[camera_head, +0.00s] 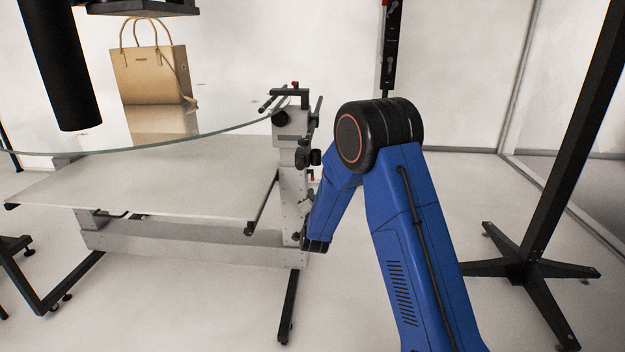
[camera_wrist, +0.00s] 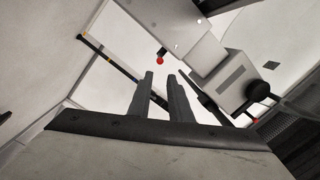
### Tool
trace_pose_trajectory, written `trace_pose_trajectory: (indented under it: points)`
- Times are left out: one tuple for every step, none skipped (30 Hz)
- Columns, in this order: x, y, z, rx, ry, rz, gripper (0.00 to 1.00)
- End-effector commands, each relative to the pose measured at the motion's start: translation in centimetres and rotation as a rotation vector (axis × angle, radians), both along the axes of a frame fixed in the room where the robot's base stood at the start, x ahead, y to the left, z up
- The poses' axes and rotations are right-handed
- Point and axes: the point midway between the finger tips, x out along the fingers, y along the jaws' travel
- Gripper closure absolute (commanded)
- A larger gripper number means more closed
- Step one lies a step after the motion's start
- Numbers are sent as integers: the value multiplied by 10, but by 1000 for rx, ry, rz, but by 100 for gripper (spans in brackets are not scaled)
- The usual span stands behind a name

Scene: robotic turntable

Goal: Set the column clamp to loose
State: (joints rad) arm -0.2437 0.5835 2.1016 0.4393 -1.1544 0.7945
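The grey column (camera_head: 292,185) of the turntable stand carries black knobs (camera_head: 314,157) and a small red-tipped part (camera_head: 311,178) on its right side. In the wrist view a red ball-ended lever (camera_wrist: 160,60) lies just beyond my fingertips, apart from them. A black knob (camera_wrist: 257,91) on a grey block (camera_wrist: 225,78) is to the right. I cannot tell for sure which of these is the column clamp, nor its setting. My gripper (camera_wrist: 161,76) is open and empty, with a gap between its two dark fingers. In the head view my blue arm hides it.
The round glass plate (camera_head: 235,118) bears a tan handbag (camera_head: 150,75) to the left. A white lower tabletop (camera_head: 150,185) is below. A black stand (camera_head: 525,265) with spread feet is at right. Clear floor lies between the column and this stand, behind my arm.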

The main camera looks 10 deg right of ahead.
Motion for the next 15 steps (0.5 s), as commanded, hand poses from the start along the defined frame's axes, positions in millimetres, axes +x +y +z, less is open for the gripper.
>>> trace_pose_trajectory:
  points:
    - [6,-2,-1,0,1,-1,82]
    - [11,-2,-1,0,0,-1,82]
    - [17,-3,-1,0,-1,-1,82]
    - [22,-4,-1,0,0,-1,82]
    - [28,-5,-1,0,0,-1,82]
    - [35,-6,-1,0,0,-1,82]
    - [40,-7,0,0,0,-2,82]
    - [45,-8,-1,-1,0,-2,82]
    - [52,-9,-1,-1,2,-1,82]
    - [58,-10,-1,-1,0,-1,82]
    - [63,-11,-1,-1,0,-1,82]
    - [70,-11,0,-1,0,-1,82]
    - [75,-12,-1,-1,1,-1,82]
    - [80,-13,-1,-1,2,0,82]
    - [87,-14,-1,-1,1,-1,82]
